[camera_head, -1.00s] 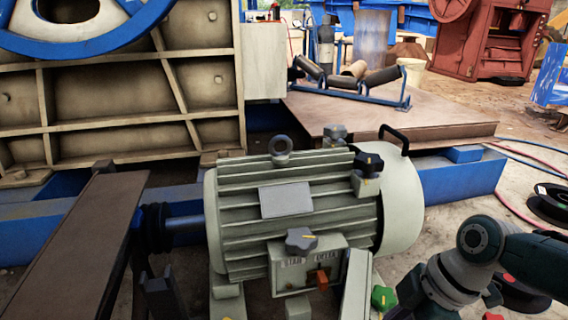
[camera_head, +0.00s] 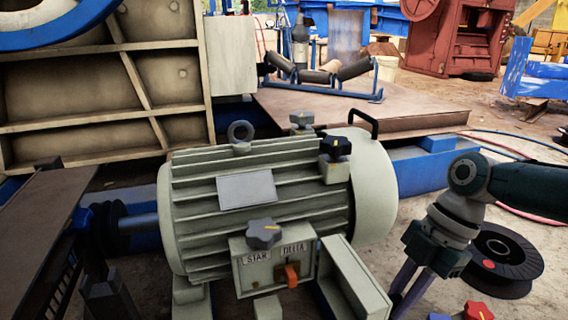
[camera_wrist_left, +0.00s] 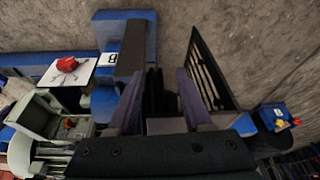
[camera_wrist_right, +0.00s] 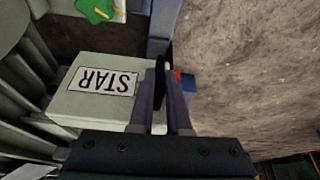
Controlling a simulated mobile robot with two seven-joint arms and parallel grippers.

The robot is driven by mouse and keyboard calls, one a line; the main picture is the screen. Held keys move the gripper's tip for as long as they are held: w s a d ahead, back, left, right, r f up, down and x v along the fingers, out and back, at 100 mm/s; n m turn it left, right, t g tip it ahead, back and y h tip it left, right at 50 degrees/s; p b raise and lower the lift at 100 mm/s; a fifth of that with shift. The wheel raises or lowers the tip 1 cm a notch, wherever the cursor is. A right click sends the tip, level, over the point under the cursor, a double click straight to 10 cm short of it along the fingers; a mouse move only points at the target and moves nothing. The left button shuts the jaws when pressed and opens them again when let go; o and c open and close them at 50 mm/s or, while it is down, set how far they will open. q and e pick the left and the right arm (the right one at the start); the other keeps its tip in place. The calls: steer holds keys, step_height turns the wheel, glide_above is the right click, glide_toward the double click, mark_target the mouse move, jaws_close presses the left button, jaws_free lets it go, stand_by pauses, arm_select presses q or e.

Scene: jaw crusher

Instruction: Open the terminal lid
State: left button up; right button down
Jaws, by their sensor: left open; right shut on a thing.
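The motor (camera_head: 262,205) carries a beige terminal box (camera_head: 272,266) on its near side, labelled STAR and DELTA, with a grey star knob and an orange switch. A beige, tray-like piece (camera_head: 352,280), possibly the lid, stands right beside the box. My right gripper (camera_head: 400,296) points down just right of that piece. In the right wrist view its fingers (camera_wrist_right: 164,78) are close together on a thin dark thing, beside a beige panel (camera_wrist_right: 92,90) labelled STAR. What it grips is unclear. My left gripper (camera_wrist_left: 156,78) is open. A dark part lies between or behind its fingers.
A black cable reel (camera_head: 500,262) lies on the ground at right. A red knob (camera_head: 478,311) is at the lower edge, and a green knob (camera_wrist_right: 100,8) shows in the right wrist view. A brown plate (camera_head: 350,118) lies behind the motor. Bare ground (camera_wrist_left: 270,50) shows in the left wrist view.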

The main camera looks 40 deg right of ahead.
stand_by(0.3)
steer(key=c, duration=0.9)
jaws_free()
steer(key=shift+r, duration=0.1)
steer(key=p+v, duration=0.6)
steer(key=v, duration=0.3)
steer(key=shift+d+r, duration=0.15)
steer(key=shift+r, duration=0.2)
